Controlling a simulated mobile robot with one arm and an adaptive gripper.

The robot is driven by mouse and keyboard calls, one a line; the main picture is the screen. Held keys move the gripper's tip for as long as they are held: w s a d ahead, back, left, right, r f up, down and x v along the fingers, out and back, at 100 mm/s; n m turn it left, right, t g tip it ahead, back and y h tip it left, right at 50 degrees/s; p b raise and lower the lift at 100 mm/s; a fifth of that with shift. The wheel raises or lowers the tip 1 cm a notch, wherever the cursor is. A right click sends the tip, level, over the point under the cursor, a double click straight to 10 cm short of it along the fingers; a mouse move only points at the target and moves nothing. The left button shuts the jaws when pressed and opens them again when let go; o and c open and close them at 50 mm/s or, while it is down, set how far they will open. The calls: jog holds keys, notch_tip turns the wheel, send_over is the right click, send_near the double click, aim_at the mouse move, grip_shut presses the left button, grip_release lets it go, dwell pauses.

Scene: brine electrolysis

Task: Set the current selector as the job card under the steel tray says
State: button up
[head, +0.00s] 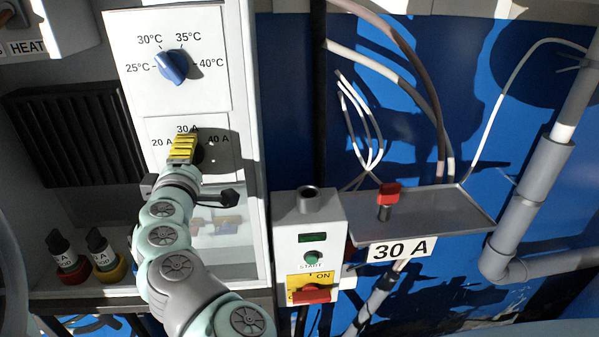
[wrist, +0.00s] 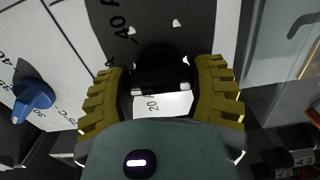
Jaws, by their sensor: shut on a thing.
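The current selector knob (wrist: 160,68) is dark and sits between my gripper's yellow fingers (wrist: 162,98) in the wrist view. My gripper (head: 184,148) is shut on it at the lower white panel (head: 219,182) in the head view. The scale reads 20 A, 30 A and 40 A around the knob. The gripper covers most of the knob, so I cannot tell where it points. The job card (head: 398,249) reads "30 A" and hangs under the front edge of the steel tray (head: 445,213).
Above is the blue temperature knob (head: 172,66) on its own panel. To the right is a control box (head: 310,237) with a green START button and a red ON switch (head: 312,294). A red-handled item (head: 388,195) stands on the tray. Bottles (head: 102,250) stand at lower left.

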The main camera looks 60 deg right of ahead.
jog(key=shift+n, duration=0.5)
jog(key=o, duration=1.2)
jog(key=shift+m, duration=0.3)
jog(key=m, duration=0.3)
jog(key=shift+m+p, duration=0.3)
jog(key=shift+m, duration=0.1)
jog(key=m+p, duration=0.2)
jog(key=m, duration=0.1)
jog(key=shift+r+m, duration=0.15)
jog(key=shift+m, duration=0.25)
jog(key=shift+m+p, duration=0.7)
jog(key=shift+p, duration=0.55)
jog(key=m+p, duration=0.1)
jog(key=p, duration=0.3)
jog(key=shift+d+r+p, duration=0.1)
jog(key=shift+r+p, duration=0.1)
jog(key=shift+p, duration=0.1)
jog(key=shift+s+m+p, duration=0.1)
jog(key=shift+m+p, duration=0.4)
jog(key=shift+p, duration=0.65)
